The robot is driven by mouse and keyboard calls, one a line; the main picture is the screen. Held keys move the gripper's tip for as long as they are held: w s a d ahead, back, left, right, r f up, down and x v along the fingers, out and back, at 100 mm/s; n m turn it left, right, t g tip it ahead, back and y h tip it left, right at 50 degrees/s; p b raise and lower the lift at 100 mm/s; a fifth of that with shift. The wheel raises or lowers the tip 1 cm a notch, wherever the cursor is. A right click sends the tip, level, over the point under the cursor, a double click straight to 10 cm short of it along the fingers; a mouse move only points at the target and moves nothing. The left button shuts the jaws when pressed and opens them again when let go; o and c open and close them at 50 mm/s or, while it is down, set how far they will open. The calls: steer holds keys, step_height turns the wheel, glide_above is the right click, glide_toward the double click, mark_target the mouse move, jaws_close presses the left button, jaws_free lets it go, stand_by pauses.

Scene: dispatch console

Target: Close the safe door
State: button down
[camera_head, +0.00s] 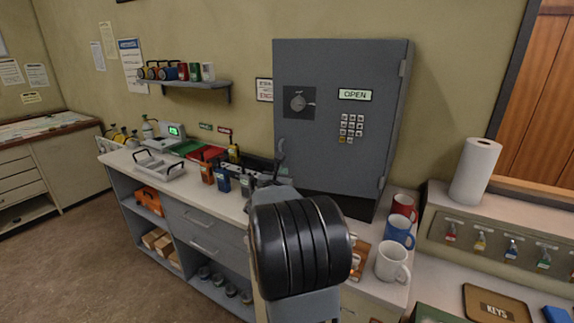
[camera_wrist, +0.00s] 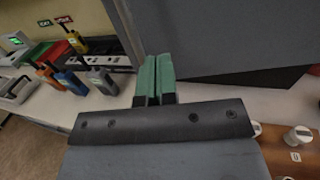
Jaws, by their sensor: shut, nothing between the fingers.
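The grey safe stands on the counter, with its door (camera_head: 335,130) filling most of its front in the head view. The door carries a dial (camera_head: 298,100), a keypad (camera_head: 351,127) and a sign reading OPEN. Hinges show along its right edge. How far it stands ajar is hard to tell. In the wrist view a large grey panel, likely the door (camera_wrist: 230,35), is at upper right. My gripper (camera_head: 281,152) is at the door's lower left edge. Its green fingers (camera_wrist: 156,72) are together and empty. Contact with the door cannot be told. My arm hides part of the counter.
Several radios (camera_head: 222,181) stand on the counter left of my gripper, close by. Red, blue and white mugs (camera_head: 392,262) stand at the right, below the door's hinge side. A paper towel roll (camera_head: 474,172) is farther right.

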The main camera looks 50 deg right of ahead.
mark_target(289, 164)
steer(key=shift+p+x, duration=0.85)
steer(key=shift+x, duration=1.65)
